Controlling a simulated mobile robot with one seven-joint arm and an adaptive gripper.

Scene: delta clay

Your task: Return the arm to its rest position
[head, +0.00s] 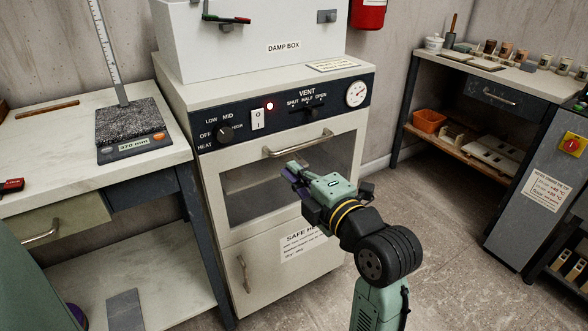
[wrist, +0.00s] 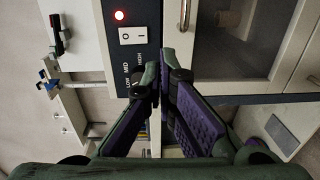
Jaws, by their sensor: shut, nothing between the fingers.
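My gripper (head: 290,172) is in front of the damp box cabinet (head: 205,190), before its glass door, with the arm reaching up from the lower right. In the wrist view the two purple-padded fingers (wrist: 160,72) come together at their tips, with nothing between them. The cabinet's control panel shows beyond the fingertips, with the white rocker switch (wrist: 133,35) and the lit red lamp (wrist: 119,15). Whether the fingers touch the cabinet I cannot tell; they look apart from it. The cabinet door (head: 340,150) is closed.
A workbench (head: 40,160) with a height gauge (head: 130,125) stands at left. A shelf bench (head: 410,58) with jars and an orange bin (head: 429,121) stands at right. A grey cabinet (head: 535,190) is at far right. The floor (head: 440,230) between is clear.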

